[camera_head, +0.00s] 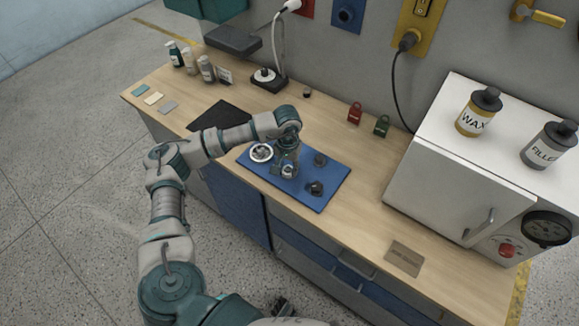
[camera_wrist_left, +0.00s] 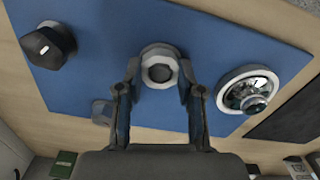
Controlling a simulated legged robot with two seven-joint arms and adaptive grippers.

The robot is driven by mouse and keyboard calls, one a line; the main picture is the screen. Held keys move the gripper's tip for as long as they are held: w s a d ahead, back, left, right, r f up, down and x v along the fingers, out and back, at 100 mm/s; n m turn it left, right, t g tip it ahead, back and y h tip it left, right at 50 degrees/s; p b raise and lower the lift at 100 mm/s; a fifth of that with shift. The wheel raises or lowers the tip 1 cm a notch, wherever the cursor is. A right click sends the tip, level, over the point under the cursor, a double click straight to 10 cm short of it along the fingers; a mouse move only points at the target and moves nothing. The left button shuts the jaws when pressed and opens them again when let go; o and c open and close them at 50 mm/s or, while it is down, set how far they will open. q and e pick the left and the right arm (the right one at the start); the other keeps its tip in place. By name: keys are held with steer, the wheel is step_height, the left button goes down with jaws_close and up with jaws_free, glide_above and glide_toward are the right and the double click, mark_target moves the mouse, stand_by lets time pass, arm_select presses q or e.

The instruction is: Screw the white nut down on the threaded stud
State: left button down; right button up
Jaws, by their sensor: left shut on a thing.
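The white nut (camera_head: 287,172) is at the blue mat (camera_head: 325,198) on the bench. In the left wrist view the nut (camera_wrist_left: 158,58) is a pale, faceted ring with a dark round centre. My left gripper (camera_head: 288,168) points down over the mat and is shut on the nut, with one finger on each side; the fingers (camera_wrist_left: 158,82) also show in the left wrist view. I cannot tell the threaded stud apart; the nut and fingers cover that spot. A small dark part (camera_head: 281,305) at the bottom edge may be my right gripper; its jaws are not clear.
A black pad (camera_head: 220,115) lies behind left. A white cabinet (camera_head: 440,190) stands right. The front bench strip is mostly clear.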

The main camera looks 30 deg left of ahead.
arm_select(q)
steer(key=shift+s+a+f+m, duration=0.1)
steer(key=shift+s+f+m, duration=0.15)
steer(key=shift+m, duration=0.25)
steer(key=shift+w+m+b, duration=0.1)
steer(key=shift+m+b, duration=0.5)
steer(key=shift+m, duration=0.3)
steer(key=shift+r+m+b, duration=0.1)
steer(key=shift+m+b, duration=0.3)
steer(key=shift+m, duration=0.4)
steer(key=shift+m+b, duration=0.4)
steer(key=shift+m, duration=0.4)
steer(key=shift+r+m, duration=0.1)
steer(key=shift+m, duration=0.2)
arm_select(e)
steer(key=w+r, duration=0.5)
steer(key=r, duration=0.2)
steer(key=shift+w+a+t, duration=0.3)
steer(key=shift+a, duration=0.1)
arm_select(q)
steer(key=c, duration=0.7)
jaws_free()
steer(key=shift+o, duration=0.2)
steer(key=shift+a, duration=0.25)
arm_select(e)
steer(key=shift+s+a+f, duration=0.1)
steer(key=shift+s+a, duration=0.05)
steer(key=shift+s, duration=0.1)
